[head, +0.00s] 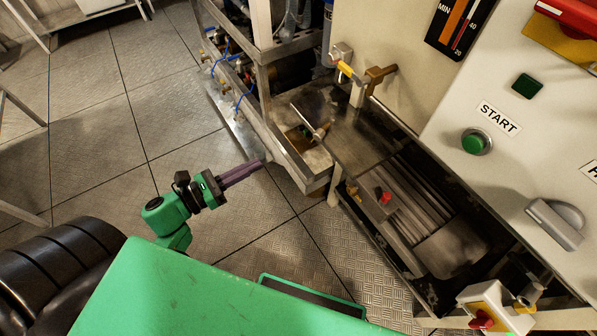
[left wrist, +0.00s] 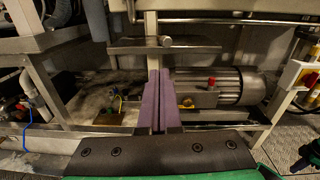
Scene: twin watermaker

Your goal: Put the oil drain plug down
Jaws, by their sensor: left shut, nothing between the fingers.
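My left gripper (head: 258,165) reaches in from the left in the head view, its purple fingers pointing at the machine's lower frame. In the left wrist view its fingers (left wrist: 159,76) are together with nothing between them. I cannot pick out the oil drain plug for certain. A small brass-coloured fitting (left wrist: 187,102) shows on the near end of the ribbed pump (left wrist: 232,88), just right of the fingers. The pump has a red cap (left wrist: 212,81) on top, which also shows in the head view (head: 385,197).
A grey metal frame (head: 284,150) stands just beyond the left gripper. A flat plate (head: 345,140) and a brass-coloured handle (head: 380,76) are above the pump. A white panel with a green START button (head: 475,141) is at the right.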

